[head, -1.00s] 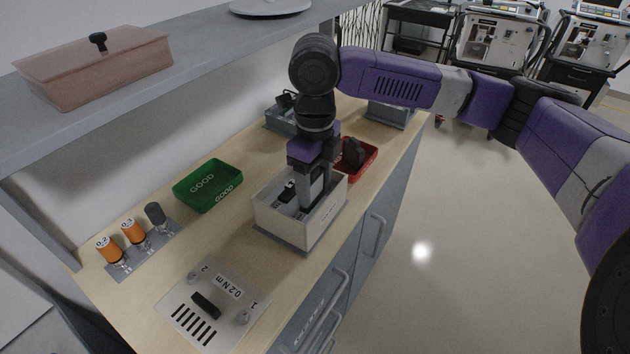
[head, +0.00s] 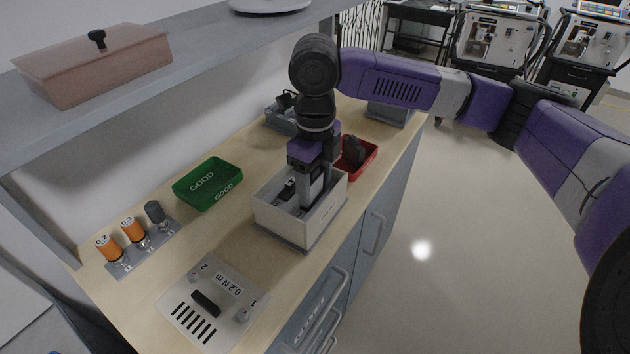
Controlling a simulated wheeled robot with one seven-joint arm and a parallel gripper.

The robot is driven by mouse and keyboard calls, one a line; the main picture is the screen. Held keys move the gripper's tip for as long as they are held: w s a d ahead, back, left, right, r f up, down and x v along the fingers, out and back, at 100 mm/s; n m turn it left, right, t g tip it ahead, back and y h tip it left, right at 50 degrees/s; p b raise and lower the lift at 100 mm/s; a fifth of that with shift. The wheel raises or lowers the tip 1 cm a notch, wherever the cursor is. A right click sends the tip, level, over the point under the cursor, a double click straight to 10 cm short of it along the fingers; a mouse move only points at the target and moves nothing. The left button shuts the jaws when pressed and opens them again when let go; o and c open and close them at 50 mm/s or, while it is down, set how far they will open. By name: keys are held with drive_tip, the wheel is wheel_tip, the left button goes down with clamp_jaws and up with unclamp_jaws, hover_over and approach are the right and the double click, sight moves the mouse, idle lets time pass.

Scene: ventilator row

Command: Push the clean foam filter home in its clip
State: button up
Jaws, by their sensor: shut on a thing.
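My gripper (head: 308,200) points straight down into an open white box-like housing (head: 318,222) on the bench. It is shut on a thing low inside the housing. The fingers and the housing walls hide most of what is held, so I cannot make out the foam filter or its clip clearly. A small black part (head: 285,192) shows inside the housing, to the left of the fingers.
A green GOOD tray (head: 207,183) stands left of the housing, and a red tray (head: 358,158) with a dark object stands behind it. Orange-handled drivers (head: 122,240) and a 0.2 Nm plate (head: 212,300) lie nearer. A shelf (head: 180,75) overhangs the back.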

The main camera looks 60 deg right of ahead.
drive_tip(key=shift+f+b, duration=0.5)
drive_tip(key=shift+f, duration=0.4)
drive_tip(key=shift+f, duration=0.35)
drive_tip(key=shift+f+b, duration=0.1)
drive_tip(key=shift+b, duration=0.25)
